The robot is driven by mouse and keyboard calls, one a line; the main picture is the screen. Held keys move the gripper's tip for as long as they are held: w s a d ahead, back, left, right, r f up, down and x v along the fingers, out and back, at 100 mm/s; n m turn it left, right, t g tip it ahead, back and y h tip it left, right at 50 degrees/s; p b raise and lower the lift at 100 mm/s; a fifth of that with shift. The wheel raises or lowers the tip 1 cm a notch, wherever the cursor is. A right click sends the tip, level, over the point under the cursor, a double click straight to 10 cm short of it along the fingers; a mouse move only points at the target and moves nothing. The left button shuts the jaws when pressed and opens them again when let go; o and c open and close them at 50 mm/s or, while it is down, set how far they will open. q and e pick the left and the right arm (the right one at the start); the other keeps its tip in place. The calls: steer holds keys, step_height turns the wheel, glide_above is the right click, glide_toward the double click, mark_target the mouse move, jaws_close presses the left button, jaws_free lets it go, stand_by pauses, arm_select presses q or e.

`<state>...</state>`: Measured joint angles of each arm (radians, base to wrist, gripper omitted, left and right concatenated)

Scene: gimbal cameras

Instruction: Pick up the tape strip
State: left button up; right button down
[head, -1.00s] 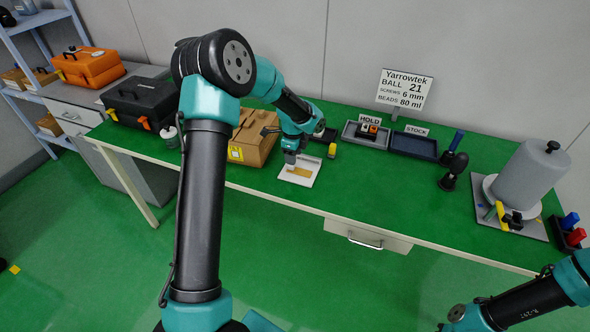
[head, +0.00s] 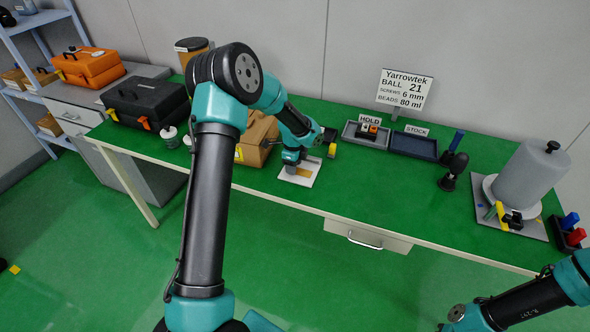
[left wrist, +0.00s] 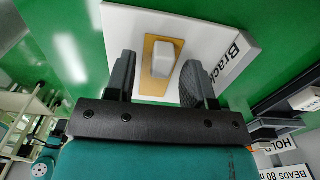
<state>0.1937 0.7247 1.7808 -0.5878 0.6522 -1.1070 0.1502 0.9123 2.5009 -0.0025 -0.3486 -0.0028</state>
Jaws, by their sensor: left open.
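A tan strip (head: 303,178), seemingly the tape strip, lies flat on a white plate (head: 311,180) near the front edge of the green bench. In the left wrist view the tan strip (left wrist: 147,82) has a pale raised block (left wrist: 163,59) on it, and the white plate (left wrist: 215,22) carries a partly cut-off label starting "Brack". My left gripper (head: 291,170) is low over the plate, hiding part of it. In the left wrist view its open fingers (left wrist: 160,78) stand on either side of the strip and block, with nothing held. My right gripper is not in view.
A cardboard box (head: 257,138) stands just left of the plate, and a yellow item (head: 332,151) is close on its right. Behind are the HOLD tray (head: 352,135) and STOCK tray (head: 413,146).

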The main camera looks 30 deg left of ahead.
arm_select(q)
steer(key=shift+c, duration=0.2)
jaws_close()
stand_by(0.4)
steer(key=shift+r, duration=0.1)
steer(key=shift+r, duration=1.5)
steer(key=shift+s+d+r, duration=0.15)
steer(key=shift+r, duration=0.1)
steer(key=s+d+r, duration=0.1)
steer(key=s+d, duration=0.7)
steer(key=s, duration=0.5)
steer(key=shift+d+r, duration=0.2)
